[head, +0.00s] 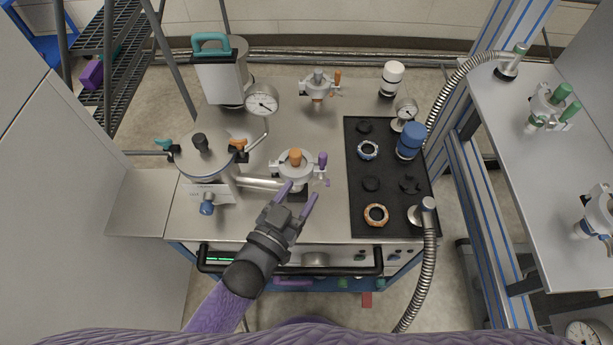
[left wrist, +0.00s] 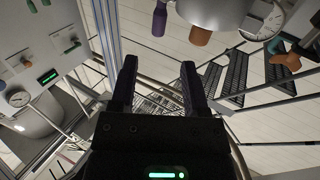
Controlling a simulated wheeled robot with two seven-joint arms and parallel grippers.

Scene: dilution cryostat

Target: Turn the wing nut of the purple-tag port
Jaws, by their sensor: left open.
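The purple-tag port (head: 297,168) stands on the metal bench top in the head view, a silvery clamped flange with an orange cap (head: 295,156). Its purple wing nut (head: 322,160) sticks up at the right side, with a small purple tag below it. My left gripper (head: 300,190) is open and empty, its two fingers just in front of the port and below the wing nut in the picture. In the left wrist view the purple wing nut (left wrist: 159,18) and orange cap (left wrist: 200,36) show at the top, beyond the open fingers (left wrist: 159,66). My right gripper is not in view.
A silvery vessel (head: 205,160) joins the port by a pipe on the left. A gauge (head: 262,101) stands behind. A black mat (head: 390,205) with rings and a blue cylinder (head: 410,140) lies to the right. Another port (head: 318,85) with an orange handle stands at the back.

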